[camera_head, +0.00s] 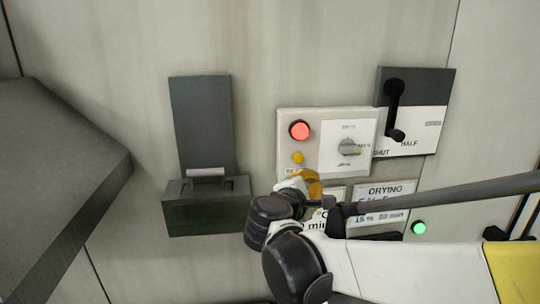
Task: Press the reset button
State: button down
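A light control panel (284,147) is fixed to the pale wall. It carries a lit red round lamp or button (300,130), a small yellow button (298,158) below it, and a rotary knob (348,147) on a white plate to the right. A small label under the yellow button is too small to read, so I cannot tell which one is marked reset. My arm reaches in from the lower right, and its black wrist and my gripper (318,203) are just below the panel.
A black lever (396,108) sits on a plate marked SHUT and HALF. A grey rod (450,193) crosses the right side, over the DRYING sign (392,188). A green light (418,227) glows lower right. A dark green box (207,210) projects from the wall at left.

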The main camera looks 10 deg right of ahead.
aim_at(298, 158)
jog(key=shift+w, duration=0.1)
jog(key=shift+w+b, duration=0.55)
jog(key=shift+w, duration=3.75)
jog(key=shift+w, duration=0.45)
jog(key=shift+w+b, duration=0.3)
jog(key=shift+w, duration=0.15)
jog(key=shift+s, duration=0.95)
